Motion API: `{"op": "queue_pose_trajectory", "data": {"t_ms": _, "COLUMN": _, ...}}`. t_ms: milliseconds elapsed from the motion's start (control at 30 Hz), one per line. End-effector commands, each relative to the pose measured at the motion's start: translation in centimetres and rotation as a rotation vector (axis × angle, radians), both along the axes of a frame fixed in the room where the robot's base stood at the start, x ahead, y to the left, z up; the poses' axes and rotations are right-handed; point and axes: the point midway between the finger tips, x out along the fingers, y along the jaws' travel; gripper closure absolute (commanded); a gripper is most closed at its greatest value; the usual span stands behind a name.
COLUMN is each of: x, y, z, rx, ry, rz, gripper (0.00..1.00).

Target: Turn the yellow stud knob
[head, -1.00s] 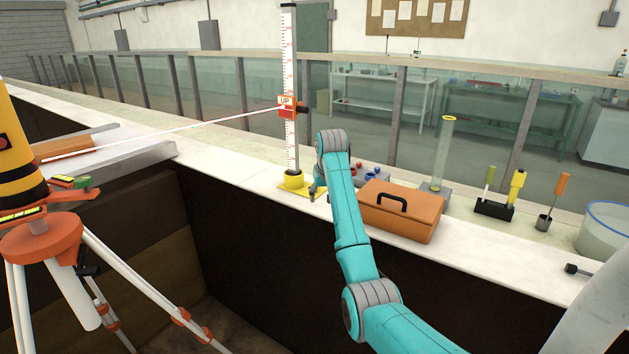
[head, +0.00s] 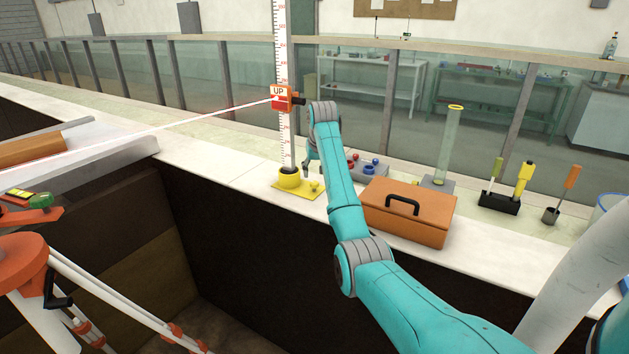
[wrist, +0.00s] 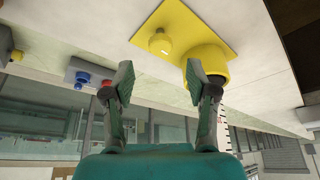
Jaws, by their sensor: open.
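The yellow stud knob (head: 315,186) stands on a flat yellow plate (head: 299,194), just right of the yellow collar (head: 289,181) at the foot of the white graduated staff (head: 282,60). In the wrist view the knob (wrist: 160,43) shows round with a small pale mark, on the plate (wrist: 205,18) and beside the collar (wrist: 207,62). My gripper (head: 311,164) is above the knob in the head view. In the wrist view my gripper (wrist: 160,82) is open and empty, its fingers apart, with the knob beyond the gap. The right fingertip overlaps the collar in the picture.
An orange toolbox (head: 425,221) sits right of my arm. A grey block with blue and red knobs (head: 368,169) is behind it. An orange slider (head: 284,100) is on the staff, with a light beam reaching it. A dark pit lies in front of the ledge.

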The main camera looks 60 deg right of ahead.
Motion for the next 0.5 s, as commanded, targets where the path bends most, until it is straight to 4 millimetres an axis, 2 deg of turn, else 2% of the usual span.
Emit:
{"op": "queue_pose_trajectory", "data": {"t_ms": 200, "x": 1.0, "y": -0.9, "z": -3.3, "rx": 0.001, "ry": 0.001, "rz": 0.000, "gripper": 0.43}}
{"op": "queue_pose_trajectory", "data": {"t_ms": 500, "x": 1.5, "y": -1.5, "z": -5.1, "rx": -0.001, "ry": -0.001, "rz": 0.000, "gripper": 0.43}}
